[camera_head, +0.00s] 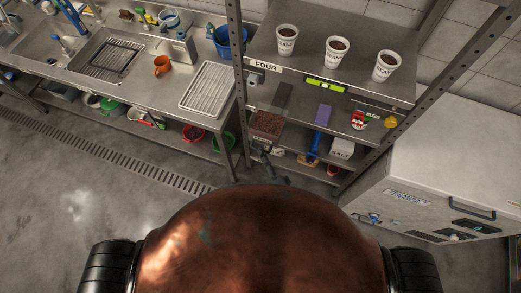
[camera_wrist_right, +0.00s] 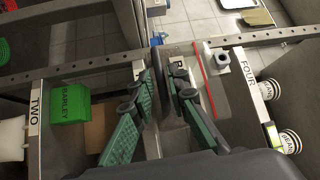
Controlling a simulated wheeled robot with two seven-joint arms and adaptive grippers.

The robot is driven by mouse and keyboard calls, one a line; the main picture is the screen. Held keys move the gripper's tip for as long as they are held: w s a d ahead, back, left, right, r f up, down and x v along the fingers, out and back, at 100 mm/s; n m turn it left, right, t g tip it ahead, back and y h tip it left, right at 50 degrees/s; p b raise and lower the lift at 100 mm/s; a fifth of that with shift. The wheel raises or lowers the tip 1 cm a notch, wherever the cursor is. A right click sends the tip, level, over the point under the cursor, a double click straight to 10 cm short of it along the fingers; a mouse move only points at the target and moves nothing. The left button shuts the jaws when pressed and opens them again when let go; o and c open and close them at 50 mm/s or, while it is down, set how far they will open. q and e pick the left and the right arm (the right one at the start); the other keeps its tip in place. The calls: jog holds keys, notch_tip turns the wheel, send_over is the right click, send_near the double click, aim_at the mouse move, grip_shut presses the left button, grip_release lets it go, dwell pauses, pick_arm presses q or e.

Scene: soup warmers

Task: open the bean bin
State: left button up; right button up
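A bin filled with brown beans (camera_head: 267,124) stands at the left end of the middle shelf of the steel rack. A dark flat panel (camera_head: 284,95) rises behind it; I cannot tell for sure whether this is its lid. My right gripper (camera_head: 268,153) is a small dark shape just below and in front of the bin. The bin is hard to make out in that view. My left gripper is not in view.
Three labelled cups (camera_head: 336,52) stand on the top shelf, above the FOUR label (camera_head: 264,66). A red-and-white can (camera_head: 359,119) and a SALT box (camera_head: 342,148) share the rack. In the wrist view a green BARLEY box (camera_wrist_right: 69,101) sits by the TWO label. A white chest (camera_head: 440,160) stands right.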

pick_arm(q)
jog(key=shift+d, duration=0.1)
pick_arm(e)
jog(key=v, duration=1)
jog(key=shift+f, duration=0.1)
